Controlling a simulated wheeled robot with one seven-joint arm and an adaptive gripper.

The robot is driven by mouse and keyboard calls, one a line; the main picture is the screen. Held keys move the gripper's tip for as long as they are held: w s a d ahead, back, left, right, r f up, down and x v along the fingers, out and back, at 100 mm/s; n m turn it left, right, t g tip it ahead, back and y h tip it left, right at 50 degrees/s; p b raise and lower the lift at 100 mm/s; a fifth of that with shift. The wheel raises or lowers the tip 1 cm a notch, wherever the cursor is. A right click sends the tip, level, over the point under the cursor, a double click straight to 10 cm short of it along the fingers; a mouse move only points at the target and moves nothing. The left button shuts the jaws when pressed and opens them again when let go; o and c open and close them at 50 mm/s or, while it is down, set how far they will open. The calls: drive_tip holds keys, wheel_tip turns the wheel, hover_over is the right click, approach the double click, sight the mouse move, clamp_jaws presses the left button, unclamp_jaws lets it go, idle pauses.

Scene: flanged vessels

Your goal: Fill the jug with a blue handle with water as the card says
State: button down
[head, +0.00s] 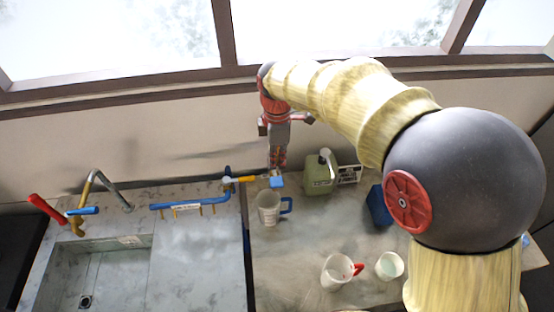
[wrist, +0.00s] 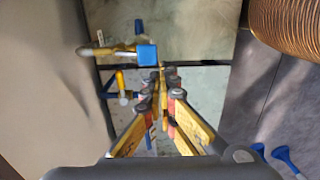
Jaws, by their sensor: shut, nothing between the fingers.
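The white jug with a blue handle (head: 267,208) stands upright on the counter, its handle to the right. A yellow tap (head: 246,179) with a blue block-like end (head: 277,182) is just behind and above it; the blue end also shows in the wrist view (wrist: 147,54). My gripper (head: 278,164) points down just above this blue end, shut and empty. In the wrist view its fingertips (wrist: 162,78) are together beside the blue end; I cannot tell if they touch. The water level is unclear.
A green canister (head: 318,178) stands right of the tap. A red-handled jug (head: 336,272), a white cup (head: 389,265) and a blue box (head: 379,207) stand on the right. A sink (head: 110,275) with a curved faucet (head: 96,180) and a blue pipe (head: 190,203) are on the left.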

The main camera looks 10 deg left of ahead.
wheel_tip(320, 180, down, 11)
drive_tip(key=p, duration=0.2)
idle(0.5)
drive_tip(key=f+t+b, duration=0.1)
drive_tip(key=b, duration=0.2)
drive_tip(key=s+f+t+b, duration=0.1)
drive_tip(key=b, duration=0.2)
drive_tip(key=f+t+y+b, duration=0.1)
drive_tip(key=f+b, duration=0.1)
drive_tip(key=b, duration=0.2)
drive_tip(key=shift+s+d+t, duration=0.2)
drive_tip(key=shift+s+t, duration=0.1)
drive_tip(key=shift+t, duration=0.1)
idle(3.2)
wheel_tip(320, 180, up, 14)
drive_tip(key=p, duration=0.2)
idle(0.4)
